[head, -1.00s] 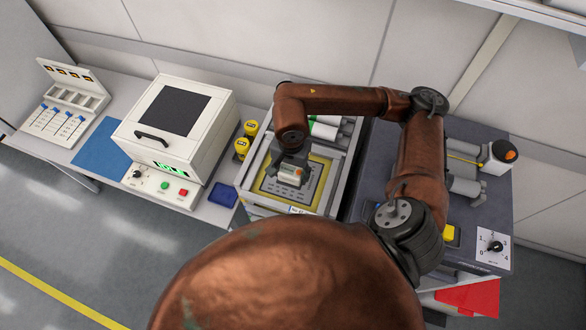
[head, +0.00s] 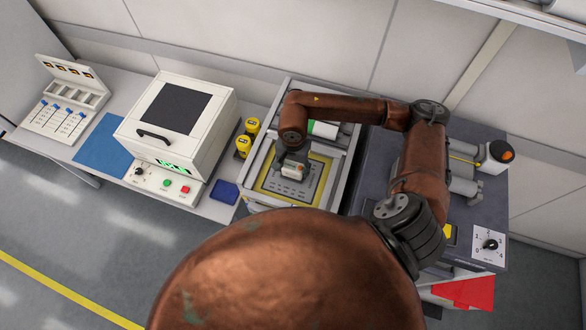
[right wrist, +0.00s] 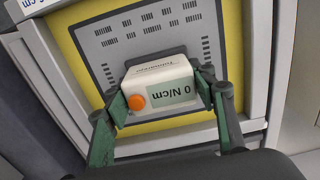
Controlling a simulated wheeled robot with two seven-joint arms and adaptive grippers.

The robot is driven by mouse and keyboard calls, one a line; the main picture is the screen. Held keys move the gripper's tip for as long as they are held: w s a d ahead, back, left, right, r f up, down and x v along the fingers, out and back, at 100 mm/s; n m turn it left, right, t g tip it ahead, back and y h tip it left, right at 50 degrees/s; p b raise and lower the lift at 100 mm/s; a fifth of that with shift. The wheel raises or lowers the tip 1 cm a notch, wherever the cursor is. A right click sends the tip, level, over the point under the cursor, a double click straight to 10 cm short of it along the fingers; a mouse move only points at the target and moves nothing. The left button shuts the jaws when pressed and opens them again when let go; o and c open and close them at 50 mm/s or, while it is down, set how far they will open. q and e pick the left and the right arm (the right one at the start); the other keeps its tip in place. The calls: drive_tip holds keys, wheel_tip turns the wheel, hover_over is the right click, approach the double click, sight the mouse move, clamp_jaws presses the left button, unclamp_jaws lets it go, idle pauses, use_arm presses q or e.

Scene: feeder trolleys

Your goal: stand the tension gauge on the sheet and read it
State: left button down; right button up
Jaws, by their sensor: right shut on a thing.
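The tension gauge (right wrist: 158,92) is a small cream box with an orange button and a display reading 0 N/cm in the right wrist view. My right gripper (right wrist: 165,98) is shut on it, with a green-grey finger on each side. The sheet (right wrist: 145,40) is grey with rows of dark slots, set inside a yellow frame (right wrist: 70,28). In the head view the gauge (head: 293,170) is over the sheet (head: 286,190), below my right gripper (head: 292,165). I cannot tell whether its underside touches the sheet. My left gripper is not in view.
A white oven-like box (head: 170,110) with a control panel stands left of the framed tray. Yellow pots (head: 246,140) and a blue dish (head: 223,192) sit between them. A dark trolley with rollers (head: 465,180) and a dial (head: 490,244) is at right.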

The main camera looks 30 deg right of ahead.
sight(294, 167)
drive_tip(key=o, duration=1.5)
drive_tip(key=shift+s+r, duration=0.1)
drive_tip(key=shift+s, duration=0.25)
drive_tip(key=shift+o, duration=0.2)
drive_tip(key=shift+w, duration=0.25)
drive_tip(key=shift+r, duration=0.3)
wheel_tip(294, 167, up, 5)
drive_tip(key=shift+f+b, duration=0.2)
drive_tip(key=shift+b, duration=0.6)
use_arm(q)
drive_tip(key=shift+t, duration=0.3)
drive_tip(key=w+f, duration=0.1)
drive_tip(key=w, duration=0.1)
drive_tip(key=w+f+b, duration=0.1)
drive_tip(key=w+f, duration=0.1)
use_arm(e)
wheel_tip(294, 167, up, 7)
